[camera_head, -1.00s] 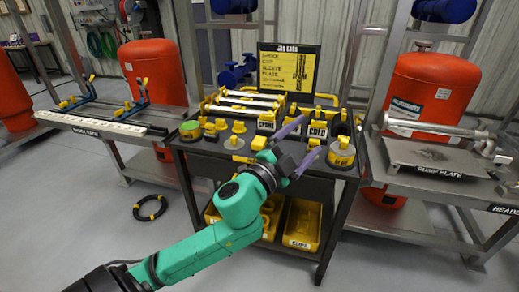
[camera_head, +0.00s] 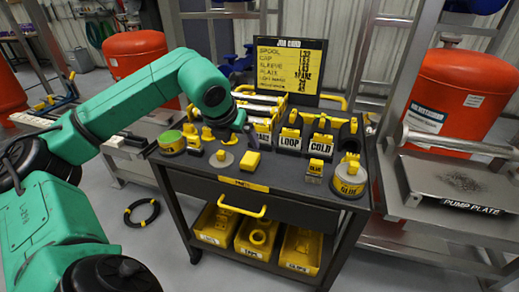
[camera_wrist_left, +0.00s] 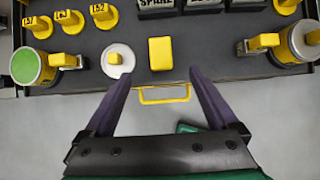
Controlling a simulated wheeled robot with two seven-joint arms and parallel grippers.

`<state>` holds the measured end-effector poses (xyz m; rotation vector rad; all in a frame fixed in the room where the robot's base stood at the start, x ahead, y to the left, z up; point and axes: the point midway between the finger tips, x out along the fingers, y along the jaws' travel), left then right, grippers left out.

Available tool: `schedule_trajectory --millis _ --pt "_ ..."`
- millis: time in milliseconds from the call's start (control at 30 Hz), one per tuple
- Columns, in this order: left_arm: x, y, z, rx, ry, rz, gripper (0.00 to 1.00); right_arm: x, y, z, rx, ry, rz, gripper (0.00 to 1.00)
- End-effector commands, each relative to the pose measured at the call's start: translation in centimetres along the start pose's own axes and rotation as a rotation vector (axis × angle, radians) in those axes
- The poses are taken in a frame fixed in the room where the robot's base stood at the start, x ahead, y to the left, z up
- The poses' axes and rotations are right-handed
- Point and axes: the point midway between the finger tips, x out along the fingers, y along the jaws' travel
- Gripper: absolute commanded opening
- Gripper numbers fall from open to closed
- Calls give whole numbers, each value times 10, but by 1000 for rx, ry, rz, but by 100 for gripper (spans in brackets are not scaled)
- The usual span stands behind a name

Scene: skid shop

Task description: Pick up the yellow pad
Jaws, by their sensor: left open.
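The yellow pad is a small yellow block (camera_head: 250,161) lying on the dark cart top (camera_head: 215,178), right of a round grey disc with a yellow knob (camera_head: 221,158). In the left wrist view the pad (camera_wrist_left: 160,53) is just ahead of the fingertips, centred between their lines. My left gripper (camera_wrist_left: 157,76) is open and empty, its purple fingers apart and pointing towards the cart's front edge. In the head view the left gripper (camera_head: 247,130) is partly hidden by its own wrist, near the pad. My right gripper is not in view.
A green-topped tin (camera_head: 171,143) stands at left, a glue tin (camera_head: 349,180) at right. Labelled holders (camera_head: 290,138) and a job card board (camera_head: 291,70) stand behind. A yellow drawer handle (camera_head: 243,210) juts from the front. The top between pad and small yellow box (camera_head: 316,167) is clear.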

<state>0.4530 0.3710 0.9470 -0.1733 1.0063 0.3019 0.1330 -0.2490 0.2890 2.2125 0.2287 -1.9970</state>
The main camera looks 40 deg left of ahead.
Motion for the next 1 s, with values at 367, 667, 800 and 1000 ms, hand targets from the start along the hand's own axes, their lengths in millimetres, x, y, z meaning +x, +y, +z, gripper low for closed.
schedule_trajectory --millis 367,667,800,1000 --pt "72 1 0 -1 5 4 92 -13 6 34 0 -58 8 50" --pt "118 -2 0 -2 5 3 92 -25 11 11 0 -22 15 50" --pt "142 -1 0 -2 2 4 92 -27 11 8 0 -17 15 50" --pt "145 -1 -1 1 1 5 92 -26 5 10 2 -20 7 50"
